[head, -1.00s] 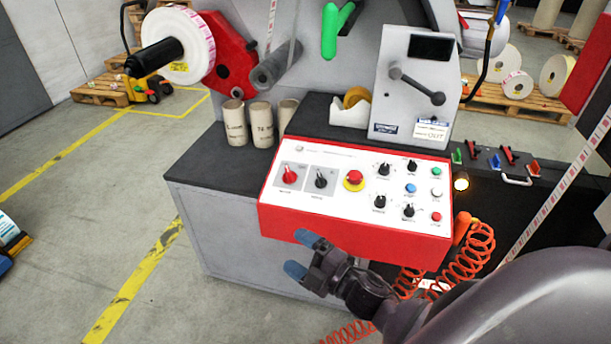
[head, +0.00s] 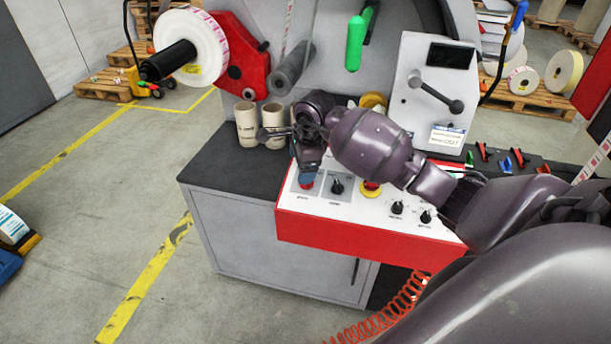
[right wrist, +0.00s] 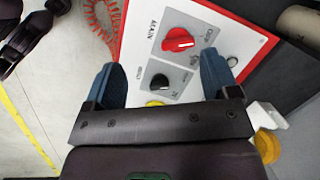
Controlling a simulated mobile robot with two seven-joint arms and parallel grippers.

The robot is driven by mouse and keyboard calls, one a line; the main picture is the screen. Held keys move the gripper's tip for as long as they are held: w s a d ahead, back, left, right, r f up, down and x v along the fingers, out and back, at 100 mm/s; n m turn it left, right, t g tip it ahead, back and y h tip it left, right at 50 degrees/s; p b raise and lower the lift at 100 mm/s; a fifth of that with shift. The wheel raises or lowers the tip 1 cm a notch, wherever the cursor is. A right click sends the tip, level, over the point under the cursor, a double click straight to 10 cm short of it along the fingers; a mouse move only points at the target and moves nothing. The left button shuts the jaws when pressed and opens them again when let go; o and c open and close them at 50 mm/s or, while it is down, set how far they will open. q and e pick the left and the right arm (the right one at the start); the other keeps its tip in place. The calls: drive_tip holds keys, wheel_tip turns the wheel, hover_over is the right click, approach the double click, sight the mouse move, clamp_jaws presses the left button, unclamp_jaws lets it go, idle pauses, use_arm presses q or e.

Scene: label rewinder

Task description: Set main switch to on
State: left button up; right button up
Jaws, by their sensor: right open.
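The main switch is a red rotary knob on a grey plate at the left end of the white panel. In the right wrist view the red knob (right wrist: 178,40) shows clearly; in the head view my right gripper (head: 306,168) mostly covers it. My right gripper is open over the panel, and its blue fingers (right wrist: 160,65) lie to either side of the knob in the picture, apart from it. The black knob (right wrist: 159,81) beside it also lies between the fingers. Dark parts of mine with a blue bit show at the wrist view's top left.
The panel's red housing (head: 340,238) stands out from the machine's front. A yellow-ringed red button (head: 371,190) is partly behind my right arm. Cardboard cores (head: 247,124) stand behind the panel's left end. An orange coiled hose (head: 400,302) hangs below.

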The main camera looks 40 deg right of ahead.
drive_tip(key=shift+h, duration=0.8)
drive_tip(key=w+d+f, duration=0.1)
drive_tip(key=f, duration=0.2)
drive_tip(key=w+d+f, duration=0.1)
drive_tip(key=f, duration=0.2)
drive_tip(key=w+d+f, duration=0.1)
drive_tip(key=f, duration=0.1)
drive_tip(key=shift+f, duration=0.4)
drive_tip(key=c, duration=0.9)
